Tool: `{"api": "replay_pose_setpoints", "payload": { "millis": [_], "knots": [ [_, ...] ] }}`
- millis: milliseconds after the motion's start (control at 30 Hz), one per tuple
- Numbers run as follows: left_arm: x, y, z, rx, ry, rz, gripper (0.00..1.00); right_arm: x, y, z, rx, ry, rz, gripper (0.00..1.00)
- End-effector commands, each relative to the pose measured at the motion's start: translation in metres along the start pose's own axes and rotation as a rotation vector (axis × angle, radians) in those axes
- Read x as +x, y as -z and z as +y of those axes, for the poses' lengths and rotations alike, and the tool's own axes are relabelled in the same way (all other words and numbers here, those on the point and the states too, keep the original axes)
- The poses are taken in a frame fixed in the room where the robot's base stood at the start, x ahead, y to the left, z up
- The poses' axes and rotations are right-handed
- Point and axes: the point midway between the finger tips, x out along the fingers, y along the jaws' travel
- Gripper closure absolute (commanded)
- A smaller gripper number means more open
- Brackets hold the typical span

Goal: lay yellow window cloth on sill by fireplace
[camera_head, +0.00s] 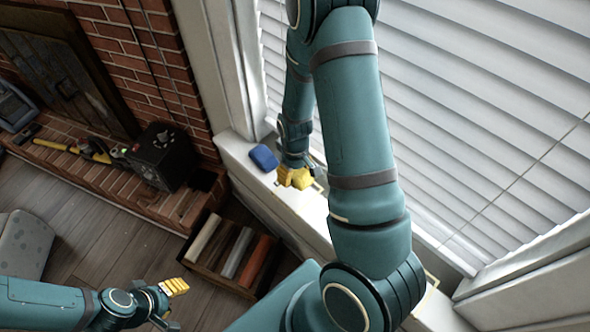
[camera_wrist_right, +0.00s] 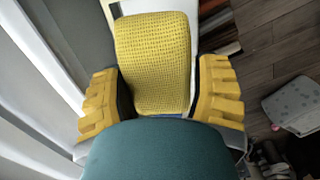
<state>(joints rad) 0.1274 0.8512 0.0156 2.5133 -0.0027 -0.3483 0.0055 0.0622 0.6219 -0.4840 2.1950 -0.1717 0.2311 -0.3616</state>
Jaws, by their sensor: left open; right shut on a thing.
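The yellow window cloth (camera_head: 304,181) is at my right gripper (camera_head: 293,178), over the white sill (camera_head: 290,208) beside the brick fireplace. In the right wrist view the cloth (camera_wrist_right: 153,60) is a rounded, waffle-textured block between the two yellow fingers of the right gripper (camera_wrist_right: 159,95), which is shut on it. I cannot tell whether the cloth touches the sill. My right arm and hand hide part of the cloth and sill in the head view. My left gripper (camera_head: 169,304) is open and empty, low at the left over the floor.
A blue cloth or sponge (camera_head: 263,157) lies on the sill just left of the right gripper. White blinds (camera_head: 480,110) rise behind the sill. A crate with coloured slats (camera_head: 231,252) stands below it. A black box (camera_head: 160,155) and tools sit on the brick hearth (camera_head: 95,178).

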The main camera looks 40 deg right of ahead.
Motion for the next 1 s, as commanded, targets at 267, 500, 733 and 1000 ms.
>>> {"api": "replay_pose_setpoints", "payload": {
  "millis": [267,500,733,1000],
  "knots": [
    [0.023,0.003,-0.008,0.002,0.001,0.012,0.53,0.029,0.000,0.000,0.000,0.000,0.001,0.69],
    [0.038,0.005,-0.014,0.003,0.001,0.020,0.53,0.049,0.000,0.000,0.000,-0.001,0.001,0.69],
    [0.043,0.006,-0.016,0.003,0.001,0.024,0.53,0.056,0.000,0.000,0.000,-0.001,0.001,0.69],
    [0.043,0.006,-0.016,0.003,0.001,0.024,0.53,0.056,0.000,0.000,0.000,-0.001,0.001,0.69]
  ]
}}
